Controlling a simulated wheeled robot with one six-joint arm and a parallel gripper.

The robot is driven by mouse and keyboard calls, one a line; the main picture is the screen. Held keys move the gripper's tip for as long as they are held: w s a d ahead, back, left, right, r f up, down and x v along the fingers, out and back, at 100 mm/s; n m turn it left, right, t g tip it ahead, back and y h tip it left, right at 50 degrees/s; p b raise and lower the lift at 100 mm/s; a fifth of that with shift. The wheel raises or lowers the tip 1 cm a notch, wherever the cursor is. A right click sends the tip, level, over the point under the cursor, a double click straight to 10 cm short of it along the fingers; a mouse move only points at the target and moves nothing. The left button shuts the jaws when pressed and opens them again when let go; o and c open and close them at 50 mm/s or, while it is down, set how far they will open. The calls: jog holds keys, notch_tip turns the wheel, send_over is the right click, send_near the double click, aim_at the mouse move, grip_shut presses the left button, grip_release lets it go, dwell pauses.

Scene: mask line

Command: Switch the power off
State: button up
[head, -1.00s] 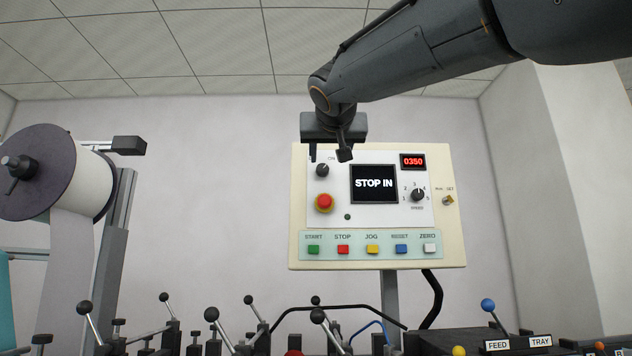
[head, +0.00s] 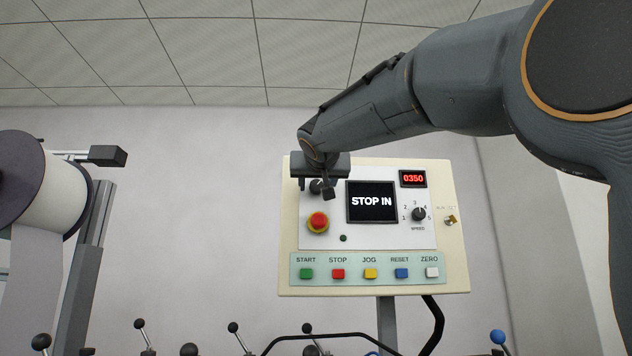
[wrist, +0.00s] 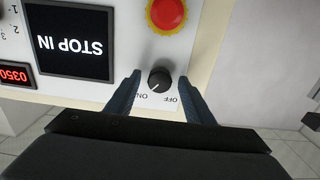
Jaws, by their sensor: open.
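The power knob (wrist: 158,80) is black and round, on the upper left of the white panel face. In the wrist view it appears upside down, with its pale mark towards the ON label (wrist: 141,96); the OFF label (wrist: 170,100) is on the other side. My gripper (wrist: 160,77) is open, with one finger on each side of the knob and a visible gap to each. In the head view my gripper (head: 314,190) partly covers the knob (head: 316,187).
A red emergency button (head: 317,222) on a yellow base sits just below the knob. The screen (head: 371,202) beside it reads STOP IN. The speed dial (head: 418,214) and a row of coloured buttons (head: 370,272) are farther off. A roll (head: 45,185) stands at left.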

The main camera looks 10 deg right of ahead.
jog(key=shift+w+d, duration=0.1)
jog(key=shift+w, duration=0.25)
jog(key=c, duration=1)
jog(key=shift+c, duration=0.2)
